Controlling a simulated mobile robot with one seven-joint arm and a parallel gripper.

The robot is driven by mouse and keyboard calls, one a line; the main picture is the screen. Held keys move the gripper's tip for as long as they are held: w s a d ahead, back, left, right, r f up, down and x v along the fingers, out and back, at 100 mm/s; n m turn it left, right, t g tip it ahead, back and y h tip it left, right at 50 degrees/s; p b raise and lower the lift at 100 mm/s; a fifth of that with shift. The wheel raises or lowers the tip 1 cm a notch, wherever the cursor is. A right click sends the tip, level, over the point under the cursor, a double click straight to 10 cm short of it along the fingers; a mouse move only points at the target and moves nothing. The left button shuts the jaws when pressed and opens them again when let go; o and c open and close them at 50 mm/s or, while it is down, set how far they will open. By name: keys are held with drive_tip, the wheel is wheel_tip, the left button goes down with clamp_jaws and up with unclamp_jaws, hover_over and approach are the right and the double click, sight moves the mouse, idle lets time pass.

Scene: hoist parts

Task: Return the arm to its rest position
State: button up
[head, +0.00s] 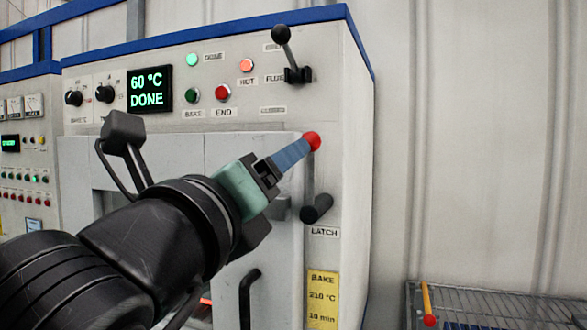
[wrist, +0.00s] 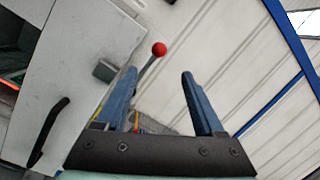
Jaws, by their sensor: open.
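My gripper (head: 303,146) is in front of the oven's right side, beside the latch lever, with the arm reaching in from the lower left. Its two blue fingers are apart in the wrist view (wrist: 159,73), with nothing gripped between them. The latch lever's red knob (head: 312,140) is at the fingertips in the head view. In the wrist view the red knob (wrist: 159,49) shows in the gap between the fingers, near the tips; I cannot tell if it touches. The lever points up from its black pivot (head: 316,208).
The oven panel display (head: 150,89) reads 60 °C DONE. A black-knobbed lever (head: 281,33) stands above right. A door handle (head: 249,295) sticks out below my gripper. A wire rack (head: 480,305) with an orange-handled tool (head: 427,300) is at lower right.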

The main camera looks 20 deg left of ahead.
drive_tip(key=shift+d+r, duration=0.1)
idle(0.3)
drive_tip(key=s+d+r+n+t+p, duration=0.3)
drive_tip(key=s+d+r+n+p, duration=0.2)
drive_tip(key=n, duration=1)
drive_tip(key=s+d+r+n+t+p, duration=0.4)
drive_tip(key=d+r+n, duration=0.4)
drive_tip(key=n, duration=0.7)
drive_tip(key=shift+s+d+r+y+p, duration=0.35)
drive_tip(key=shift+s+d+y+p, duration=0.05)
drive_tip(key=shift+s+d+p, duration=0.35)
